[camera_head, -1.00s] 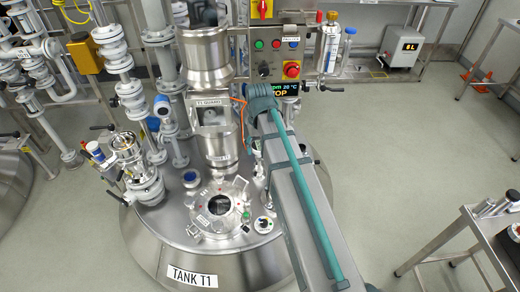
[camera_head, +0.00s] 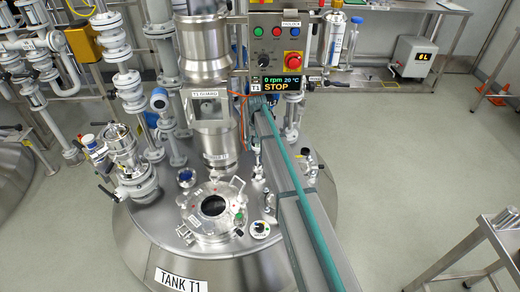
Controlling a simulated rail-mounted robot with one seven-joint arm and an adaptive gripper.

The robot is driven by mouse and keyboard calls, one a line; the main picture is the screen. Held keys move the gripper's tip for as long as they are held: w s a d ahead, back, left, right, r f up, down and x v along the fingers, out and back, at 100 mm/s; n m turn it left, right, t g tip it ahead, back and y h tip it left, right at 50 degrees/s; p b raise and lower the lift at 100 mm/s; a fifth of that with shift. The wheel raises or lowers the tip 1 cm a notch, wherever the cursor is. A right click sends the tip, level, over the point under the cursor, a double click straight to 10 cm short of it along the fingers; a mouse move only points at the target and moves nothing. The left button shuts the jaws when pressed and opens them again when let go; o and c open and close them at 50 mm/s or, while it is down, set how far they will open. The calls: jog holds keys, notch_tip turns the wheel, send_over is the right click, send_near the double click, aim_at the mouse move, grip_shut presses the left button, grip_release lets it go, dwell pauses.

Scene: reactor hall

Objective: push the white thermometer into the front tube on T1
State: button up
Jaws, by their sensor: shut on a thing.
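Tank T1 (camera_head: 150,248) stands in the middle with its label at the front. Its lid carries a round open port (camera_head: 213,205) and several small fittings. A slim upright fitting (camera_head: 257,160) stands just left of my arm; I cannot tell whether it is the front tube. My arm runs from the bottom edge up across the right part of the lid to the control panel's foot. My gripper is hidden behind the arm. I see no white thermometer that I can make out.
The control panel (camera_head: 277,45) stands behind the lid; its display (camera_head: 277,84) reads 0 rpm, 20 °C, STOP. A guarded steel column (camera_head: 210,115) rises left of the arm. A black-handled valve (camera_head: 308,158) is right of it.

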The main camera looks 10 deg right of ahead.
jog(key=shift+w+d+r, duration=0.15)
jog(key=shift+w+r, duration=0.3)
jog(key=shift+w, duration=0.3)
jog(key=shift+w+d+r, duration=0.1)
jog(key=shift+w+r, duration=0.35)
jog(key=shift+w, duration=0.3)
jog(key=shift+f, duration=0.1)
jog(key=shift+s+f+b, duration=0.2)
jog(key=shift+f+b, duration=0.5)
jog(key=shift+f, duration=0.5)
jog(key=shift+s+f+b, duration=0.15)
jog(key=shift+f+b, duration=0.5)
jog(key=shift+f, duration=0.5)
jog(key=shift+f+b, duration=0.6)
jog(key=shift+f, duration=1.8)
jog(key=shift+f, duration=0.45)
jog(key=o, duration=1.4)
jog(key=shift+c, duration=0.2)
jog(key=shift+r+p, duration=1.95)
jog(key=shift+r, duration=1.6)
